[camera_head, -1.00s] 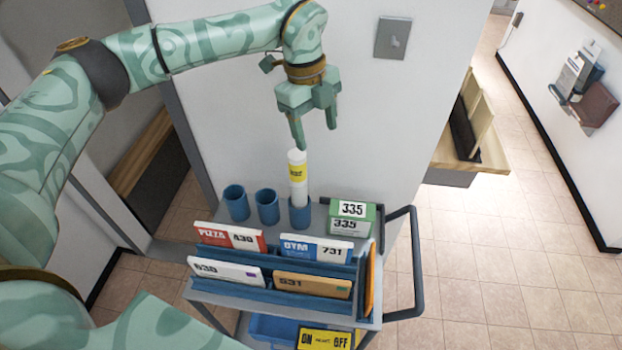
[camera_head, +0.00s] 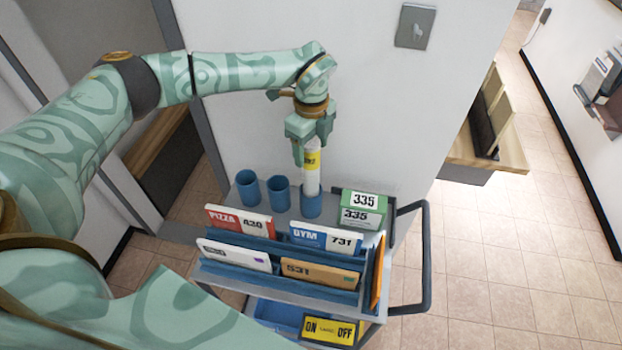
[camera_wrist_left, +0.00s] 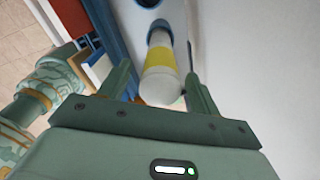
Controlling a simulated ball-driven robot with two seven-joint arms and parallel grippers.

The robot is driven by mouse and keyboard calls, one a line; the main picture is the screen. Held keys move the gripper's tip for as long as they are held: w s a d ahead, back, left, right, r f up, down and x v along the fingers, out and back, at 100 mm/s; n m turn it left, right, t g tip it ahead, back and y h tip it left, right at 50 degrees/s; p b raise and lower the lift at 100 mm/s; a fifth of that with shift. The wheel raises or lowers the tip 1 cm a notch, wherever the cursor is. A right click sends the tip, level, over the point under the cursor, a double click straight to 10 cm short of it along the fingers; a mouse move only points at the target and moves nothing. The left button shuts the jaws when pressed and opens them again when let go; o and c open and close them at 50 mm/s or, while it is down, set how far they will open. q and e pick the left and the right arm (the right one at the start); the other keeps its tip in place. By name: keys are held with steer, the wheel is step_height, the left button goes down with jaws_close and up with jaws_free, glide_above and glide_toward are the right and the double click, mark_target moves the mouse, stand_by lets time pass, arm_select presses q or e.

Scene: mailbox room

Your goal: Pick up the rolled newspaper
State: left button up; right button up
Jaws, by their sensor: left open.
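The rolled newspaper (camera_head: 312,176) is a white roll with a yellow band. It stands upright in the rightmost of three blue cups (camera_head: 311,205) on the cart. My left gripper (camera_head: 312,160) has come down over its upper part, with one finger showing to its left. In the left wrist view the roll (camera_wrist_left: 160,72) lies between the two open fingers (camera_wrist_left: 160,92), with a gap on each side. Its lower end is hidden in the cup. My right gripper is not in view.
The cart (camera_head: 230,225) holds two empty blue cups (camera_head: 263,192) to the left, a green box (camera_head: 362,210) to the right, and a blue rack with several mail pieces (camera_head: 325,238) in front. A white wall (camera_head: 380,110) stands close behind.

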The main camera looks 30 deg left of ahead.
arm_select(q)
step_height(320, 180, down, 2)
steer(key=shift+f, duration=0.15)
jaws_close()
steer(key=shift+r, duration=0.2)
